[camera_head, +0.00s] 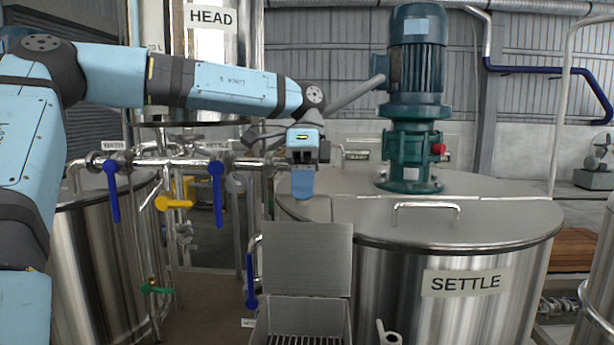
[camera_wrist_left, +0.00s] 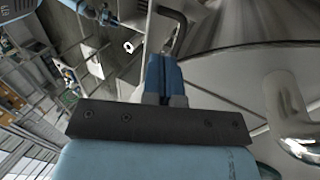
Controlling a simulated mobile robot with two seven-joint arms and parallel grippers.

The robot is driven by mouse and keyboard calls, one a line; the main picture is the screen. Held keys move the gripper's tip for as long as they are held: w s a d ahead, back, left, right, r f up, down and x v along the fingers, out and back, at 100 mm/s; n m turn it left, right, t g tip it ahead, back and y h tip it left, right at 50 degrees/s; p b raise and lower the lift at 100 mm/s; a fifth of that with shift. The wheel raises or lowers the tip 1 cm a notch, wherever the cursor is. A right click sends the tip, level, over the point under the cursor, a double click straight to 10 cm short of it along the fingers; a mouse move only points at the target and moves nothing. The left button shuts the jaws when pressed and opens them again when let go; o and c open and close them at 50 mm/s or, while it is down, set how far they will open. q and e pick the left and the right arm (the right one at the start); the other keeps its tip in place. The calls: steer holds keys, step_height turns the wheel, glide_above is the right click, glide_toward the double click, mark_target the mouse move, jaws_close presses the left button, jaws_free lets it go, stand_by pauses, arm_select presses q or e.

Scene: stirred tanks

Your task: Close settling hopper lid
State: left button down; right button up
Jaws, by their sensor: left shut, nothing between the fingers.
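The settling hopper (camera_head: 351,322) is a small grey metal box with a grate inside, at the bottom middle of the head view. Its lid (camera_head: 307,258) is a flat grey plate standing raised at the hopper's back edge, so the hopper is open. My left gripper (camera_head: 303,190) points down, just above and behind the lid's top edge, with its blue fingers together and empty. The shut fingers (camera_wrist_left: 164,75) also show in the left wrist view. My right gripper is not in view.
The large steel SETTLE tank (camera_head: 450,315) stands right of the hopper, with a lid handle (camera_head: 426,206) and a green motor (camera_head: 412,100) on top.

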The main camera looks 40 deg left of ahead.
mark_target(302, 223)
arm_select(q)
steer(key=x, duration=0.3)
steer(key=w+p+x, duration=0.1)
steer(key=x, duration=0.1)
steer(key=shift+s+f, duration=0.1)
steer(key=shift+f, duration=0.2)
steer(key=shift+s+d+f, duration=0.1)
steer(key=shift+s+f, duration=0.15)
steer(key=shift+s, duration=0.05)
steer(key=shift+w, duration=0.1)
steer(key=shift+f, duration=0.1)
